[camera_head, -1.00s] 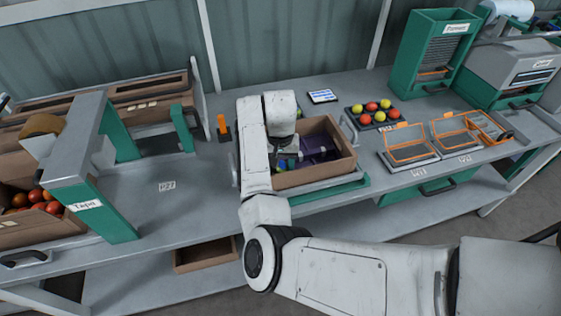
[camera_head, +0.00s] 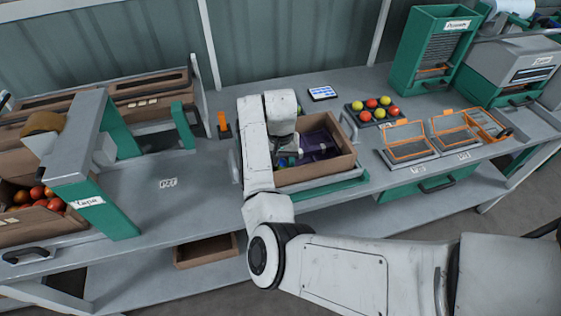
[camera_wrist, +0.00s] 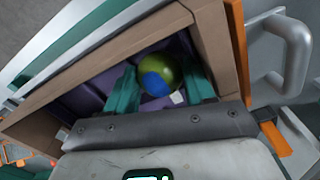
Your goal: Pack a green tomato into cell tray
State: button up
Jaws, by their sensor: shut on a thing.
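In the wrist view, a green tomato (camera_wrist: 160,68) with a blue patch on its near side sits between the two teal fingers of my gripper (camera_wrist: 162,90). The gripper is shut on it. Behind it is the purple cell tray (camera_wrist: 90,97), lying inside a brown box. In the head view, my gripper (camera_head: 287,160) is low in the left part of the brown box (camera_head: 318,172), and the purple cell tray (camera_head: 318,143) shows to its right. My arm hides the box's left side. I cannot tell whether the tomato touches the tray.
A dark tray (camera_head: 380,122) of red and yellow-green tomatoes stands right of the box. Orange-framed flat units (camera_head: 405,140) are in front of it. A crate of red tomatoes (camera_head: 30,225) is at far left. The bench between the green-and-grey arch (camera_head: 100,170) and my arm is mostly clear.

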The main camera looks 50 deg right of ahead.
jog(key=o, duration=0.8)
jog(key=c, duration=0.3)
notch_tip(320, 180, up, 4)
jog(key=p, duration=0.3)
jog(key=shift+f, duration=0.25)
jog(key=shift+r+p, duration=0.55)
jog(key=shift+r, duration=0.7)
